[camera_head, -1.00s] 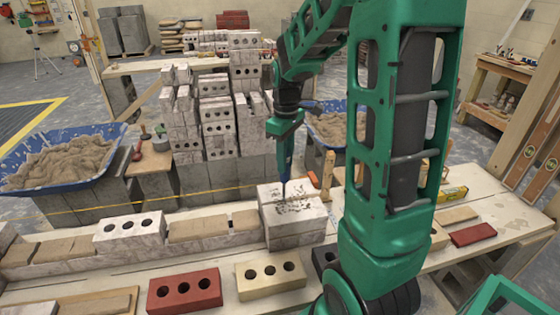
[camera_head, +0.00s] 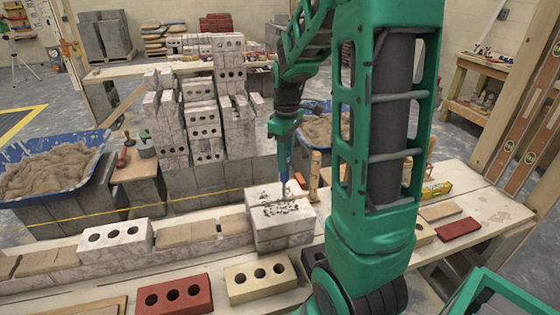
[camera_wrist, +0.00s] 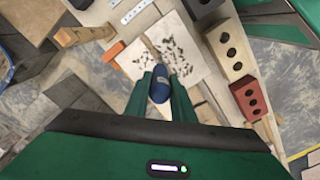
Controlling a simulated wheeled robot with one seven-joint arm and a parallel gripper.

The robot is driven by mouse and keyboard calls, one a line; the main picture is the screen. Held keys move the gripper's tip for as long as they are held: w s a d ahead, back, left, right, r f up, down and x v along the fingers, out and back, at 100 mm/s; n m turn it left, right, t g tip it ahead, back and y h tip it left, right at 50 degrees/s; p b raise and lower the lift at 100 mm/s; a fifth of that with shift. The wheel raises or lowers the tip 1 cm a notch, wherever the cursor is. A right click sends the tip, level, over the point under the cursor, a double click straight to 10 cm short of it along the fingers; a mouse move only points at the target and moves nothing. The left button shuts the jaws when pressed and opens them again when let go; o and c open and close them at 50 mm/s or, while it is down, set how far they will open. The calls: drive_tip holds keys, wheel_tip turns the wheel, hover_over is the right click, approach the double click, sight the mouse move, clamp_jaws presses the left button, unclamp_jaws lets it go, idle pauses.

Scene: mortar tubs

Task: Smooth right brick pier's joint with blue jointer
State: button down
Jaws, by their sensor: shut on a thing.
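The right brick pier (camera_head: 283,231) is a short whitish stack on the bench, its top speckled with dark mortar crumbs. My gripper (camera_head: 284,150) is above it, shut on the blue jointer (camera_head: 284,165), which points down with its tip at or just over the pier's top; contact cannot be told. In the wrist view my gripper (camera_wrist: 161,98) has its green fingers around the blue jointer handle (camera_wrist: 160,85). The pier top (camera_wrist: 172,50) lies beyond it, with scattered dark crumbs; the jointer's tip is hard to make out.
A red brick (camera_head: 174,297) and a cream brick (camera_head: 261,279) lie in front of the pier. A wooden post (camera_head: 315,176) stands close behind it. A low wall with a white holed brick (camera_head: 115,238) runs left. A blue mortar tub (camera_head: 65,180) stands far left.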

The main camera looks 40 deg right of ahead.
drive_tip(key=s+d, duration=0.2)
drive_tip(key=d, duration=0.4)
drive_tip(key=shift+s+d, duration=0.3)
drive_tip(key=shift+s, duration=0.05)
idle(0.6)
drive_tip(key=w+a+r, duration=0.1)
drive_tip(key=a+r, duration=0.2)
drive_tip(key=r, duration=0.3)
idle(1.1)
idle(0.9)
